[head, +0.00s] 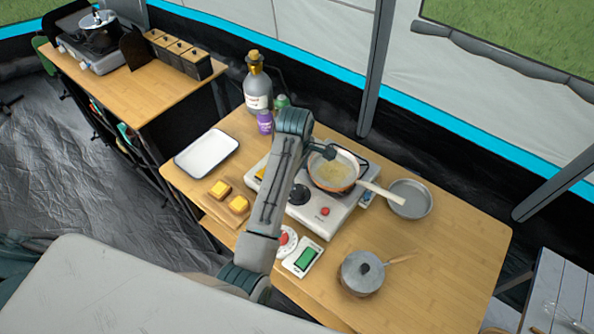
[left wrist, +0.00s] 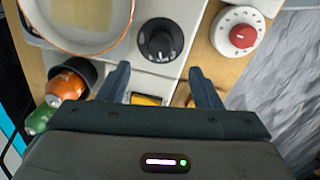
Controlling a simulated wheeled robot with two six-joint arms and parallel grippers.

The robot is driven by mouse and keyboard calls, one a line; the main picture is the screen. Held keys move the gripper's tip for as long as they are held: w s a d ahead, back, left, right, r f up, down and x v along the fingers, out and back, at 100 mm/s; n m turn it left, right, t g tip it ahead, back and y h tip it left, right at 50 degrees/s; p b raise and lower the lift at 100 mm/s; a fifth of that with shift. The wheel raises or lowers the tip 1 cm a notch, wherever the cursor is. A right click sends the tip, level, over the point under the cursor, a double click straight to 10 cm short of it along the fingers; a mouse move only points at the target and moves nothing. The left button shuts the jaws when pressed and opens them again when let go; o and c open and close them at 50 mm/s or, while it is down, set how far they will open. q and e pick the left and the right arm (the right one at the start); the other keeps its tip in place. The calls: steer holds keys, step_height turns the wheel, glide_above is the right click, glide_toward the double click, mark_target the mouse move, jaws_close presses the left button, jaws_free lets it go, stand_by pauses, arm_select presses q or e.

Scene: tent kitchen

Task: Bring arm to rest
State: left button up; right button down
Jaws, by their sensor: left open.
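My left arm rises from the lower left of the head view and bends above the stove. Its left gripper (head: 326,152) shows small and dark there, beside the pan, and partly hidden by its own wrist. In the left wrist view the same gripper (left wrist: 160,78) has its two fingers wide apart, with nothing held between them. Below the fingers are the stove's black knob (left wrist: 160,40) and a small yellow item (left wrist: 147,100). My right gripper is in neither view.
The orange-rimmed pan (head: 332,172) holds yellowish food on the white stove (head: 318,218). Bottles (head: 258,88), a white tray (head: 206,154), toast pieces (head: 238,205), a red-dial timer (head: 286,241), a grey dish (head: 410,199) and a lidded pot (head: 362,272) surround it.

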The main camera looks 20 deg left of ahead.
arm_select(q)
steer(key=shift+r, duration=1.1)
steer(key=shift+s, duration=0.1)
steer(key=s+a+f+m, duration=0.3)
steer(key=s+a+f, duration=0.15)
steer(key=s, duration=0.25)
steer(key=s+a+r+m+t+y, duration=0.1)
steer(key=s+a+m+t, duration=0.15)
steer(key=s+m, duration=0.65)
steer(key=s+a+r+m+t, duration=0.1)
steer(key=s+a+m, duration=0.3)
steer(key=s, duration=0.9)
step_height(320, 180, down, 36)
steer(key=a+g+b, duration=0.2)
steer(key=b, duration=0.4)
steer(key=s+f+b, duration=0.2)
steer(key=s+f, duration=0.7)
steer(key=f, duration=0.3)
steer(key=s+a+f+b, duration=0.1)
steer(key=s+f+b, duration=0.2)
steer(key=s+f, duration=0.7)
step_height(320, 180, down, 3)
steer(key=shift+s+a+f+g, duration=0.1)
steer(key=shift+s+a+g, duration=0.15)
steer(key=shift+g, duration=0.2)
